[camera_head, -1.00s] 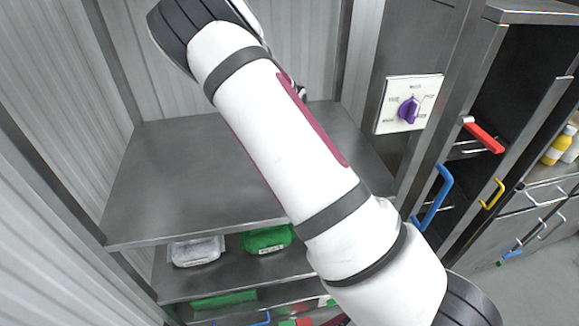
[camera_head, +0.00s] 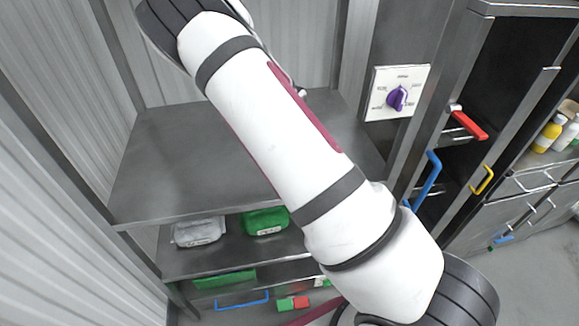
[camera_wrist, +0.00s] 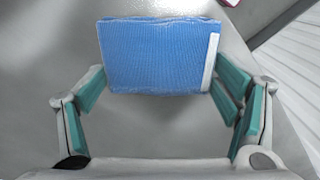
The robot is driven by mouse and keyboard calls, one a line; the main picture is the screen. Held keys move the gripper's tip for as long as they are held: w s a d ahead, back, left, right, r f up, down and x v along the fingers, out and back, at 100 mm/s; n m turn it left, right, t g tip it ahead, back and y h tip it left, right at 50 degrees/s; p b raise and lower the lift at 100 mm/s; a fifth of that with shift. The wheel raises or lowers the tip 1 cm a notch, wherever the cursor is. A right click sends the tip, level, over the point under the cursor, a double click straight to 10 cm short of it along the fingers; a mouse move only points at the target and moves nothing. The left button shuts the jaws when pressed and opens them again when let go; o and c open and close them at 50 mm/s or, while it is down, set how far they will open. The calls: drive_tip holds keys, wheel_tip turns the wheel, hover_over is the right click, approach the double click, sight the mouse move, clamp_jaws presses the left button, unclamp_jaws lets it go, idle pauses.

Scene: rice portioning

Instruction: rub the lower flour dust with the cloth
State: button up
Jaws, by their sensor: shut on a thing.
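A blue cloth (camera_wrist: 157,56), a thick folded pad with a white strip on its right edge, is held in my gripper (camera_wrist: 158,86) in the wrist view. The green-padded fingers stand at its left and right sides. A plain grey surface lies beyond the cloth; I cannot tell if they touch. I cannot make out the flour dust in either view. The cloth and my gripper are not visible in the head view, where my white arm crosses the middle.
A metal rack has an empty upper shelf (camera_head: 190,165). Below stand a grey-white package (camera_head: 198,232) and a green package (camera_head: 265,221). A panel with a purple knob (camera_head: 397,95) is at right, beside a cabinet with a red handle (camera_head: 470,125) and a blue handle (camera_head: 428,180).

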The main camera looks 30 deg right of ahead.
drive_tip(key=shift+w+a+r, duration=0.1)
drive_tip(key=shift+w+a, duration=0.3)
drive_tip(key=shift+a, duration=0.4)
drive_tip(key=shift+w+d+f+b, duration=0.1)
drive_tip(key=shift+w+d+b, duration=0.15)
drive_tip(key=shift+w+b, duration=0.55)
drive_tip(key=shift+w+d+f+b, duration=0.1)
drive_tip(key=shift+w+d+b, duration=0.1)
drive_tip(key=shift+w+b, duration=0.55)
drive_tip(key=shift+w+d+r+b, duration=0.1)
drive_tip(key=shift+w+d+b, duration=0.15)
drive_tip(key=shift+w, duration=0.45)
drive_tip(key=shift+w+d+b, duration=0.1)
drive_tip(key=shift+w+b, duration=0.2)
drive_tip(key=shift+w, duration=0.45)
drive_tip(key=shift+w+d+r+b, duration=0.1)
drive_tip(key=shift+w+d+b, duration=0.15)
drive_tip(key=shift+w, duration=0.45)
drive_tip(key=shift+w+d+f+b, duration=0.1)
drive_tip(key=shift+w+d+b, duration=0.1)
drive_tip(key=shift+w+b, duration=0.55)
drive_tip(key=shift+w+d+f+b, duration=0.1)
drive_tip(key=shift+w+d+b, duration=0.15)
drive_tip(key=shift+w, duration=0.75)
drive_tip(key=shift+r, duration=0.1)
drive_tip(key=shift+s+a, duration=0.1)
drive_tip(key=shift+s, duration=0.1)
